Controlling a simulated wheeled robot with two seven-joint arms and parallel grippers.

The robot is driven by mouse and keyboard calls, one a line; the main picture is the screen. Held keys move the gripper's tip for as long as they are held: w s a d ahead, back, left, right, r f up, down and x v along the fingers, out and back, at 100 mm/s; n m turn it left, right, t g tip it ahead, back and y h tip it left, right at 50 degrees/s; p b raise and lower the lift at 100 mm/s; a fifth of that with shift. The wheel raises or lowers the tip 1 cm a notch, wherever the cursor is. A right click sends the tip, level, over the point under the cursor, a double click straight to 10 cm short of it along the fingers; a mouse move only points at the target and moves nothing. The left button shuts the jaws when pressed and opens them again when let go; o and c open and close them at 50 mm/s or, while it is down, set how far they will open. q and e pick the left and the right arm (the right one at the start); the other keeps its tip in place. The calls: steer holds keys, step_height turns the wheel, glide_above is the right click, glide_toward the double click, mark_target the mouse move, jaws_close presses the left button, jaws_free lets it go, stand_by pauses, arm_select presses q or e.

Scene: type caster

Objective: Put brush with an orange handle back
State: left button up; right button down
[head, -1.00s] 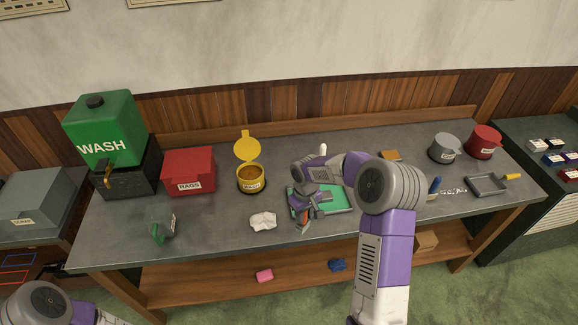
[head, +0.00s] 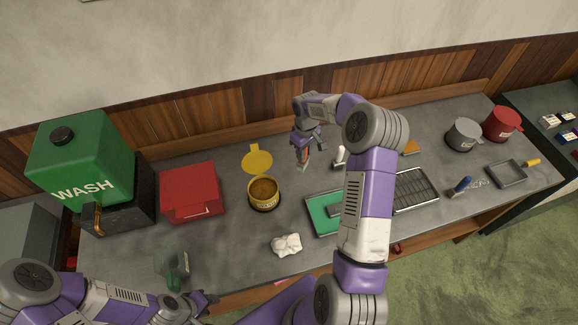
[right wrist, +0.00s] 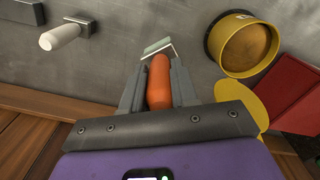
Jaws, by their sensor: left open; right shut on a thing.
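The brush with an orange handle (right wrist: 158,85) is in my right gripper (right wrist: 158,88), with the fingers on both sides of the handle. Its pale head points away from the palm in the right wrist view. In the head view my right gripper (head: 302,158) holds it near the back of the bench, right of the yellow tin (head: 264,196). I cannot tell whether the brush touches the bench. My left gripper (head: 207,303) is open and empty at the front left, beside a grey thing with a green handle (head: 173,266).
A white-handled tool (head: 340,157) stands right of the brush. It also shows in the right wrist view (right wrist: 62,36).

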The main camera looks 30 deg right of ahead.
mark_target(305, 162)
steer(key=shift+f, duration=0.2)
steer(key=f, duration=0.5)
steer(key=shift+s+p, duration=0.35)
steer(key=shift+p, duration=0.05)
step_height(305, 162, down, 4)
steer(key=shift+r, duration=0.15)
steer(key=shift+w+f, duration=0.1)
steer(key=shift+f, duration=0.15)
steer(key=shift+f, duration=0.15)
steer(key=c, duration=0.9)
jaws_free()
